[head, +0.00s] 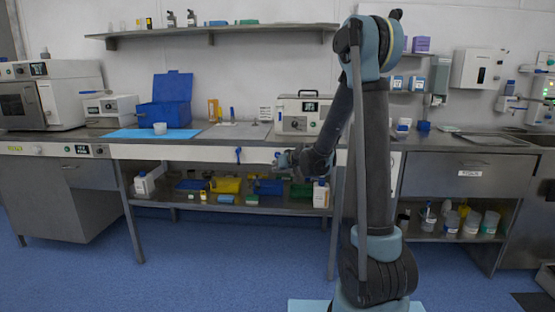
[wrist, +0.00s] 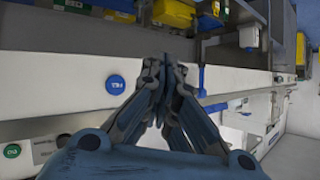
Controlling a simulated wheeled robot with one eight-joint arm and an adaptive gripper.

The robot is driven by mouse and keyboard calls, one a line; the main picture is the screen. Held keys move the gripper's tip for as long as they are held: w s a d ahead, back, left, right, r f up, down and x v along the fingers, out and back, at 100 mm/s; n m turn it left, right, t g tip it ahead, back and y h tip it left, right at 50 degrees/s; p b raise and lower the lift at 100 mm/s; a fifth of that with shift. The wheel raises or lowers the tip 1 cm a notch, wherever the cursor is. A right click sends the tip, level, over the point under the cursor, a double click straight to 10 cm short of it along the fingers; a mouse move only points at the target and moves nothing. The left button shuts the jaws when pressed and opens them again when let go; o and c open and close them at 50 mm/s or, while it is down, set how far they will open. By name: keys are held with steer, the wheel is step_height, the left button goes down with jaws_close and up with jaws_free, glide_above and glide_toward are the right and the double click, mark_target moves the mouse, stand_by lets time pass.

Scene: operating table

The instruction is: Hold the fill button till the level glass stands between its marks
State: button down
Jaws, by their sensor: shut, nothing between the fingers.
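My gripper (head: 283,159) is in front of the pale front panel below the worktop in the head view. In the wrist view its fingers (wrist: 167,66) are shut together, with nothing between them. A round blue button (wrist: 115,84) with small white lettering, too small to read surely, sits on the white panel (wrist: 60,66) left of the fingertips. The fingertips appear apart from it in the picture. A round green button (wrist: 12,151) shows at the lower left of the wrist view. I cannot make out the level glass or its marks in either view.
A white device (head: 300,110) with a dark display stands on the worktop above my gripper. Below is a shelf (head: 230,208) with yellow and blue bins. The blue floor in front is clear.

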steer(key=w, duration=0.8)
steer(key=shift+w+d, duration=0.15)
steer(key=shift+w, duration=0.25)
